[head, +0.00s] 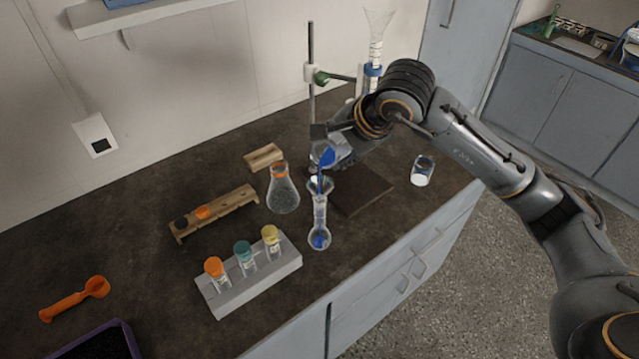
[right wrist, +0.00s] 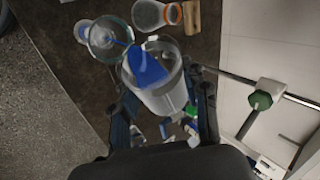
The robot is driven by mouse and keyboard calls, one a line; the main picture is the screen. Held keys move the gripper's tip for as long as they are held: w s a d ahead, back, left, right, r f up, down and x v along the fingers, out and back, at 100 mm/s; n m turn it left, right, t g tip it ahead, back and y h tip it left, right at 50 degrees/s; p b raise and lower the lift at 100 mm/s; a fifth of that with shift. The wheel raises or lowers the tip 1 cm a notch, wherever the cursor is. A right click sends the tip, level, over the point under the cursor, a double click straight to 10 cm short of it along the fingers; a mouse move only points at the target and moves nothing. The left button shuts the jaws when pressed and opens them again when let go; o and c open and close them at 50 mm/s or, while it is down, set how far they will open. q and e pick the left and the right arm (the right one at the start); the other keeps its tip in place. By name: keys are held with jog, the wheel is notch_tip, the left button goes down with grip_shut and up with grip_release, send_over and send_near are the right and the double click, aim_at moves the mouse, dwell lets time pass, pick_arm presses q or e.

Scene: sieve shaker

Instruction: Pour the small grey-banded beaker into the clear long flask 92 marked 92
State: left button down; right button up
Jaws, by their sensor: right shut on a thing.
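The small beaker (head: 323,155) is tilted over the long flask, with blue liquid at its lip. In the right wrist view the beaker (right wrist: 172,95) holds blue liquid inside its tipped wall. My right gripper (head: 338,150) is shut on the beaker, its fingers on either side of it. The clear long flask (head: 320,212) stands upright on the dark bench, with a wide mouth, a narrow neck and blue liquid in its bulb. Blue liquid shows between the beaker lip and the mouth. The flask mouth (right wrist: 110,38) lies beside the beaker lip in the right wrist view. I cannot read its mark.
A conical flask (head: 284,194) with an orange band stands just left of the long flask. A grey rack (head: 250,285) with capped vials is in front left. A retort stand (head: 311,100) rises behind. Another beaker (head: 422,172) with white contents stands at right.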

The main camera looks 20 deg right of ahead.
jog(key=shift+s, duration=0.25)
jog(key=shift+w+f+b, duration=0.1)
jog(key=shift+w+b, duration=0.15)
jog(key=shift+b, duration=0.05)
jog(key=shift+s, duration=0.25)
jog(key=shift+w+f+b, duration=0.1)
jog(key=shift+w+b, duration=0.1)
jog(key=shift+b, duration=0.1)
jog(key=shift+s+t, duration=0.25)
jog(key=shift+t, duration=0.05)
jog(key=shift+w+a+f+h+b, duration=0.1)
jog(key=shift+w+h+b, duration=0.15)
jog(key=shift+h+b, duration=0.05)
jog(key=shift+s, duration=0.25)
jog(key=shift+w+b, duration=0.1)
jog(key=shift+b, duration=0.2)
